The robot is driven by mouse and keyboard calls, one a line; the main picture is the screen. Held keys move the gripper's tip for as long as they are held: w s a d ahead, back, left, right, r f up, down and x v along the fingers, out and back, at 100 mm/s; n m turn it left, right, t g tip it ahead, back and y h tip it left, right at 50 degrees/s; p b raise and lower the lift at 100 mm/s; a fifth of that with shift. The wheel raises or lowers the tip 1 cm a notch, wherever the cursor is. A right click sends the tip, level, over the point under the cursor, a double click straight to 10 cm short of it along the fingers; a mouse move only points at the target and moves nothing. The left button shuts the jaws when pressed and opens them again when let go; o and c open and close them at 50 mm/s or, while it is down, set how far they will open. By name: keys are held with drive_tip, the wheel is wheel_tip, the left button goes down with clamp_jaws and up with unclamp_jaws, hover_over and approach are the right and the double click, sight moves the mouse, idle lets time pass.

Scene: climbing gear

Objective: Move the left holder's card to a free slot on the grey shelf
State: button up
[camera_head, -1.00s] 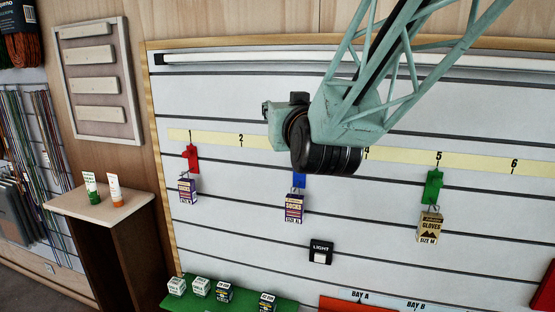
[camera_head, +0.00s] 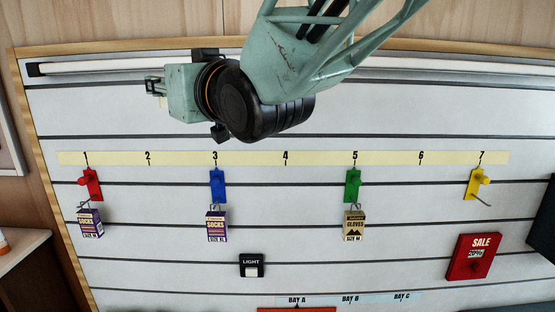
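My gripper (camera_head: 156,88) is at the left end of my arm, in front of the upper part of the slatted wall panel. It is small and seen from the side, so I cannot tell whether it is open or shut. No left holder, card or grey shelf can be made out in the current view. Only an edge of a pale wall board (camera_head: 8,140) shows at the far left.
The panel has red (camera_head: 90,185), blue (camera_head: 217,185), green (camera_head: 352,186) and yellow (camera_head: 478,181) hooks. Boxes hang from the first three; yellow is empty. A pale ledge (camera_head: 18,247) is at left.

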idle(0.5)
